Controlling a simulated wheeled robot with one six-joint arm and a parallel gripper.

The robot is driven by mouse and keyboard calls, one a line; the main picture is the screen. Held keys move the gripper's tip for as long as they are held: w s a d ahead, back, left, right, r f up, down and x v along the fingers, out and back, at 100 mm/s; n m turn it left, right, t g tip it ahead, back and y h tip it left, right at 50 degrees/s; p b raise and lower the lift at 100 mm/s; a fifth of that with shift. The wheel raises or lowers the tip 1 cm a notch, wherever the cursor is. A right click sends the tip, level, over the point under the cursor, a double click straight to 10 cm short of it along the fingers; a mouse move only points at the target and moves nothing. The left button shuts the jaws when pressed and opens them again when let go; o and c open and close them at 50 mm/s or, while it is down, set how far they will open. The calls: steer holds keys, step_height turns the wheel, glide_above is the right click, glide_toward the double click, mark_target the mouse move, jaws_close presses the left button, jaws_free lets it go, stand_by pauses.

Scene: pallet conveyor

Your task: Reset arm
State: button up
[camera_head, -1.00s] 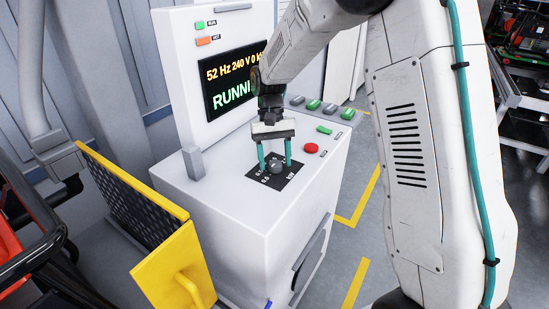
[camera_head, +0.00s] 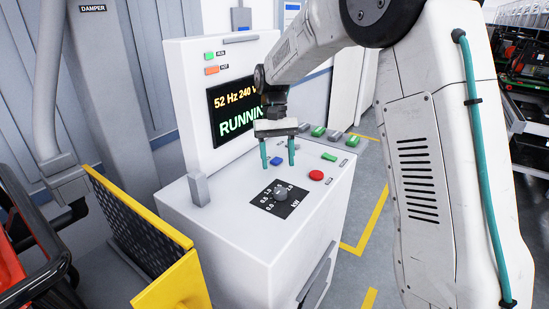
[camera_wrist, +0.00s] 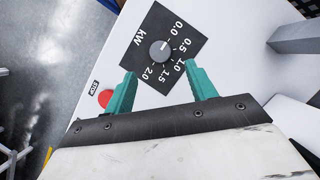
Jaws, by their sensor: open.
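My gripper (camera_head: 278,164) is open and empty, its two teal fingers pointing down above the top of a white control cabinet (camera_head: 225,235). Below it and apart from it is a grey round knob (camera_head: 281,193) on a black dial plate (camera_head: 265,203) marked in kW from 0.0 to 2.0. In the wrist view the knob (camera_wrist: 160,51) lies beyond the fingertips of my gripper (camera_wrist: 160,75), with nothing between the fingers. The cabinet's screen (camera_head: 236,110) reads 52 Hz, 240 V and RUNNING, partly hidden by my arm.
A red button (camera_head: 316,175) and a green button (camera_head: 329,157) sit right of the dial. A grey upright block (camera_head: 199,188) stands on the cabinet's left edge. A yellow-framed mesh panel (camera_head: 140,225) is close on the left. Open floor with yellow lines lies to the right.

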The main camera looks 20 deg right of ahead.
steer(key=shift+s+d+f, duration=0.1)
steer(key=shift+s+f, duration=0.3)
steer(key=shift+s, duration=0.25)
steer(key=shift+s+d+f, duration=0.1)
steer(key=shift+s+f, duration=0.3)
steer(key=shift+s, duration=0.2)
steer(key=s+d+r+t, duration=0.1)
steer(key=s+r+t, duration=0.2)
steer(key=s, duration=1.2)
steer(key=s+d+r+n+t, duration=0.1)
steer(key=s+r, duration=0.4)
steer(key=s, duration=1.1)
steer(key=shift+s+d+r+n+t+h, duration=0.15)
steer(key=shift+d+r+n+t+h, duration=0.15)
steer(key=shift+t, duration=0.6)
